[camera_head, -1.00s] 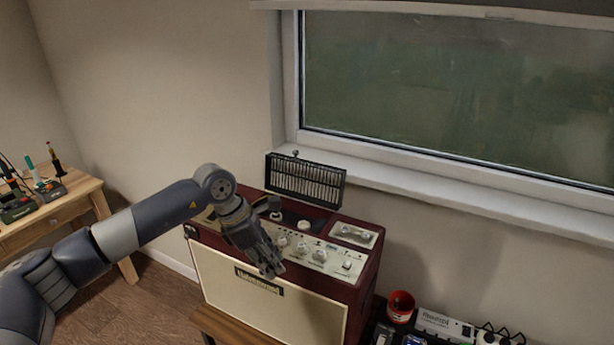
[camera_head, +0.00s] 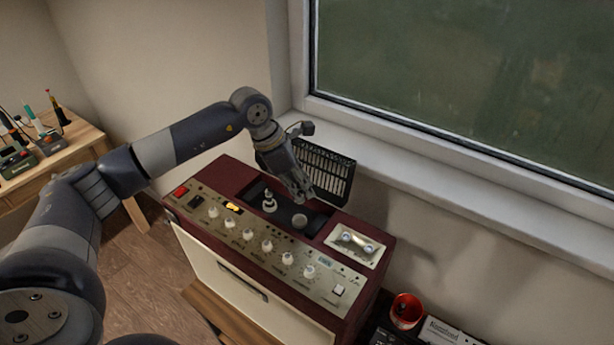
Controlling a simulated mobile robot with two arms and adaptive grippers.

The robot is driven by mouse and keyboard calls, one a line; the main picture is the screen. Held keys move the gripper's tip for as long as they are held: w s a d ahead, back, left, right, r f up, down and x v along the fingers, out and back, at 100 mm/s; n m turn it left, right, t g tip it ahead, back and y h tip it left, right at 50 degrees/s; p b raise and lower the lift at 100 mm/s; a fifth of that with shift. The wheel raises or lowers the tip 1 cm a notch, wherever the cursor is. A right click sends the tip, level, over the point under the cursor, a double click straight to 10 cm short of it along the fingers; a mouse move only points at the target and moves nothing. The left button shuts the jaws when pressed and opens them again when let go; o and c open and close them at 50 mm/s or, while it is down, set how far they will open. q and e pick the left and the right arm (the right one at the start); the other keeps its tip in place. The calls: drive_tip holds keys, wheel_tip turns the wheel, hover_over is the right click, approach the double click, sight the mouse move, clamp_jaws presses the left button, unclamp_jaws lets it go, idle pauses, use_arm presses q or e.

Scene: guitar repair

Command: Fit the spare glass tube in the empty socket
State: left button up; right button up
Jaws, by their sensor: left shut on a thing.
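The dark red amplifier (camera_head: 225,175) stands below the window, with an open bay in its top. In the bay a pale upright tube (camera_head: 269,201) stands at the left, and a round grey socket (camera_head: 299,221) with nothing standing in it is to its right. My left gripper (camera_head: 301,194) is over the back of the bay, above and behind the socket, pointing down. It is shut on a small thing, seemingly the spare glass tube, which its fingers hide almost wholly. My right gripper is not in view.
A black slotted grille (camera_head: 325,172) leans upright behind the bay, close to my left gripper. A pale tray (camera_head: 356,242) with two round shiny shapes lies on the amplifier's right end. Knobs line the front panel. A red cup (camera_head: 406,309) stands at lower right.

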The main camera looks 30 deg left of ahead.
use_arm(q)
drive_tip(key=shift+s+f, duration=0.1)
drive_tip(key=shift+s, duration=0.25)
drive_tip(key=shift+s+f, duration=0.15)
drive_tip(key=shift+f, duration=0.05)
drive_tip(key=f+b, duration=0.2)
drive_tip(key=f, duration=0.1)
drive_tip(key=f+b, duration=0.1)
drive_tip(key=shift+w+f, duration=0.3)
drive_tip(key=shift+w, duration=0.1)
drive_tip(key=shift+c, duration=0.2)
drive_tip(key=shift+o, duration=0.2)
drive_tip(key=shift+s+f+b, duration=0.1)
drive_tip(key=shift+f+b, duration=0.3)
drive_tip(key=shift+f, duration=0.15)
drive_tip(key=shift+b, duration=0.45)
drive_tip(key=shift+f+b, duration=0.7)
